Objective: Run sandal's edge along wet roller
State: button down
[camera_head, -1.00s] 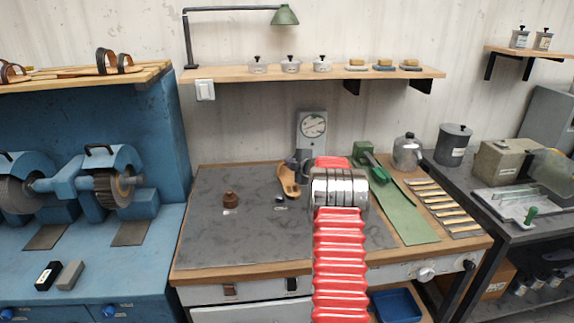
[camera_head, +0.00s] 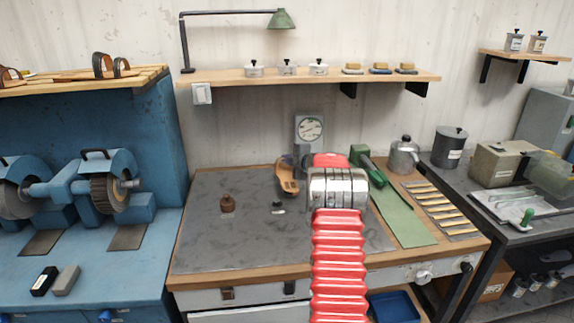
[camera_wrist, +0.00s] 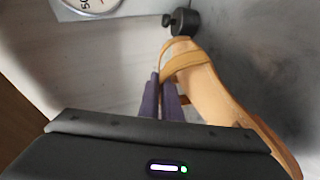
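The tan sandal (camera_head: 287,178) is beside my gripper, left of my silver wrist, at the back of the grey-topped bench (camera_head: 225,245). In the wrist view the sandal (camera_wrist: 212,95) runs diagonally, with its strap at my gripper (camera_wrist: 160,82). The purple fingers are close together and look shut on the strap. A dark cylinder (camera_wrist: 184,22) with a small side knob is at the sandal's far end; I cannot tell whether they touch or whether this is the wet roller. My wrist hides the fingers in the head view.
A dial instrument (camera_head: 309,130) stands behind the sandal. A green device (camera_head: 360,157), a green mat (camera_head: 405,220) and a kettle (camera_head: 404,157) are at right. Blue grinders (camera_head: 110,180) stand further left. The bench's front left is clear.

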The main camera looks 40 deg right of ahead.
jog(key=shift+r, duration=2.85)
